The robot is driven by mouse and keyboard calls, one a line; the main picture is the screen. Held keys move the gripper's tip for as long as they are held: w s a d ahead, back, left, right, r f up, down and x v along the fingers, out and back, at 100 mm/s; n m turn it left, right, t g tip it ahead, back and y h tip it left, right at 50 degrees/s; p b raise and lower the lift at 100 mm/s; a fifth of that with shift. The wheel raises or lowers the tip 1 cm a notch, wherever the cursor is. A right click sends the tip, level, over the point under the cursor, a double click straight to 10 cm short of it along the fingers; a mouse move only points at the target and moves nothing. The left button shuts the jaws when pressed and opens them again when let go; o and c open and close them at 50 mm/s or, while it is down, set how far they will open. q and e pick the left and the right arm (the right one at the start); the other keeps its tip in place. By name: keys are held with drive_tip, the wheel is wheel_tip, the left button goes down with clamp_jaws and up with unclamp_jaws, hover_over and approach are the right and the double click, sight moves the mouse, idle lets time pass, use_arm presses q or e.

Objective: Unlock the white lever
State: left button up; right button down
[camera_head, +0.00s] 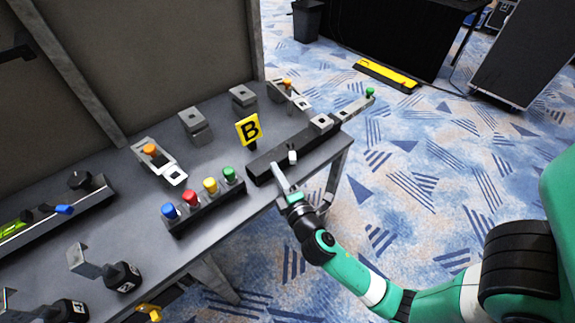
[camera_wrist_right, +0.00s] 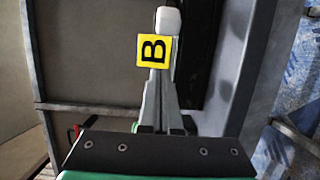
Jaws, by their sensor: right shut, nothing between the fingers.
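The white lever (camera_head: 292,157) shows as a small white tip on a long dark block at the right edge of the table. In the right wrist view, a white knob (camera_wrist_right: 168,18) shows at the top centre, beyond the fingertips. My right gripper (camera_head: 277,168) is shut and empty. Its grey fingers are beside the dark block, a little left of the white tip; whether they touch it cannot be told. The shut fingers (camera_wrist_right: 158,85) also point up towards the white knob in the wrist view. My left gripper is not in view.
A yellow "B" sign (camera_head: 249,129) stands close behind the block and overlaps the fingers in the wrist view. A row of coloured buttons (camera_head: 206,197) lies to the left. A green-tipped arm (camera_head: 355,104) extends past the block's far end. Open carpet lies right of the table.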

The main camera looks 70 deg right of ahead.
sight(291, 151)
drive_tip(key=shift+x, duration=1.15)
drive_tip(key=s+d, duration=0.1)
drive_tip(key=s, duration=0.2)
drive_tip(key=shift+d, duration=0.4)
drive_tip(key=shift+s, duration=0.25)
drive_tip(key=shift+w+d, duration=0.1)
